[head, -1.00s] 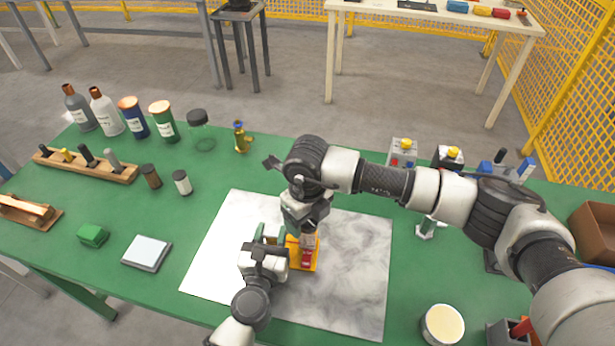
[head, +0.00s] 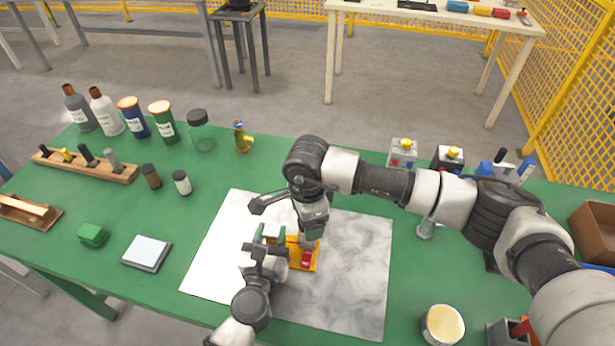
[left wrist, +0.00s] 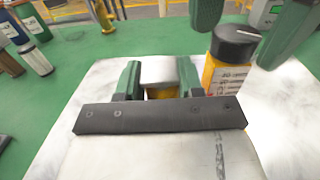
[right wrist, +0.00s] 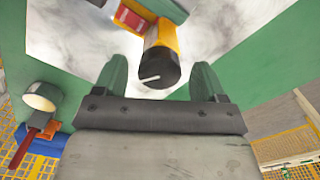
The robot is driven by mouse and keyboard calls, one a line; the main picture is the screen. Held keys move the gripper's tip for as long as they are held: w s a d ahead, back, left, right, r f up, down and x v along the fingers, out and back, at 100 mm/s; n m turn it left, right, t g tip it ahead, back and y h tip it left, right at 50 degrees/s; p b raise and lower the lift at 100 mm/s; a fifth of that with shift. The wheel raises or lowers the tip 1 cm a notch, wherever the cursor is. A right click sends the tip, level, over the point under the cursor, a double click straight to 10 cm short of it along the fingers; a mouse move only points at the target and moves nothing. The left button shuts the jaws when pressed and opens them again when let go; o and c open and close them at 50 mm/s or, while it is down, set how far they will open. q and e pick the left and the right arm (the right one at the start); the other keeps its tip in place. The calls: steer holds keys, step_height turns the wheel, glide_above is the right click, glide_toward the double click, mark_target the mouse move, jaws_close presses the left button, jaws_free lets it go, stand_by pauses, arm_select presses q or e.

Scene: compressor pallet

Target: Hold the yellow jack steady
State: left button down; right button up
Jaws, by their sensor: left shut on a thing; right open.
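The yellow jack (head: 295,264) stands on the marbled white sheet, with a red part on it. My left gripper (head: 270,240) is shut on its white-topped yellow block, which shows between the green fingers in the left wrist view (left wrist: 160,78). The jack's yellow post with scale marks and a black knob (left wrist: 236,42) rises to the right of that block. My right gripper (right wrist: 158,78) is open, its fingers either side of the black knob (right wrist: 160,66) in the right wrist view. I see gaps between the knob and both fingers there. The right hand partly hides the jack in the head view.
The marbled sheet (head: 350,285) is otherwise bare around the jack. A round cream-topped tin (head: 442,325) stands at front right. A grey-white pad (head: 147,252) and a green block (head: 93,235) lie to the left. Bottles, jars and a brass fitting (head: 242,138) stand along the back.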

steer(key=n, duration=0.4)
steer(key=shift+f, duration=0.1)
step_height(320, 180, up, 12)
steer(key=shift+n, duration=0.3)
step_height(320, 180, down, 12)
steer(key=n, duration=0.9)
steer(key=shift+d+f, duration=0.1)
stand_by(0.4)
steer(key=c, duration=0.9)
